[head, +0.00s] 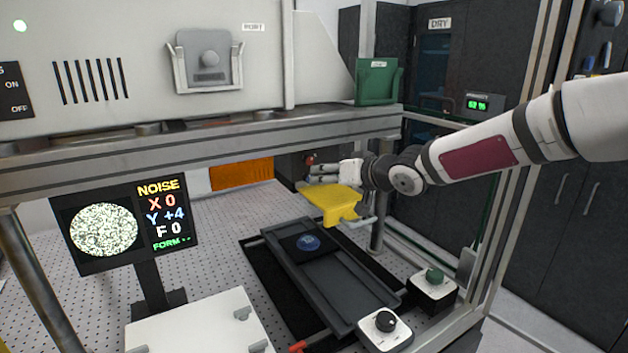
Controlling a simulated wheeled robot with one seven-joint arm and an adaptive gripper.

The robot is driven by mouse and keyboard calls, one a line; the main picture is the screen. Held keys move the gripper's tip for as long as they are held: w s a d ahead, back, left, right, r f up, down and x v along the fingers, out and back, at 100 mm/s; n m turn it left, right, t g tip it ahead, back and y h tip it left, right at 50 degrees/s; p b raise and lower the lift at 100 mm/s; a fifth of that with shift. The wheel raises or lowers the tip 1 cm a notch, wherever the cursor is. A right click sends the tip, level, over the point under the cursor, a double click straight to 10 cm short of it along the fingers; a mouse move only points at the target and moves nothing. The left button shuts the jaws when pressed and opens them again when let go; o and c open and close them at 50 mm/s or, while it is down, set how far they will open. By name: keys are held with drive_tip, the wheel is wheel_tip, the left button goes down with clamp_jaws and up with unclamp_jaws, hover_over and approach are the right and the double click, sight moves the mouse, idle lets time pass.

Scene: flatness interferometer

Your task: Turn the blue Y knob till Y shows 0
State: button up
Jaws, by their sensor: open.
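The display (125,222) at the left reads NOISE, X 0, Y +4 in blue, F 0 and FORM with dashes. Its round picture is speckled noise. My gripper (338,196) is open under the frame's beam, reaching in from the right. A yellow piece shows at the gripper; I cannot tell whether it belongs to it or is a separate thing. I cannot make out the blue Y knob; it may be hidden. A blue disc (307,242) lies on a dark plate in the grey tray (345,290), below the gripper and apart from it.
A red part (298,347) shows at the bottom edge. The beam (200,148) runs above, with a post (377,236) behind the gripper. A white box (200,325) stands front left.

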sight(307, 177)
drive_tip(key=shift+x, duration=3.05)
clamp_jaws()
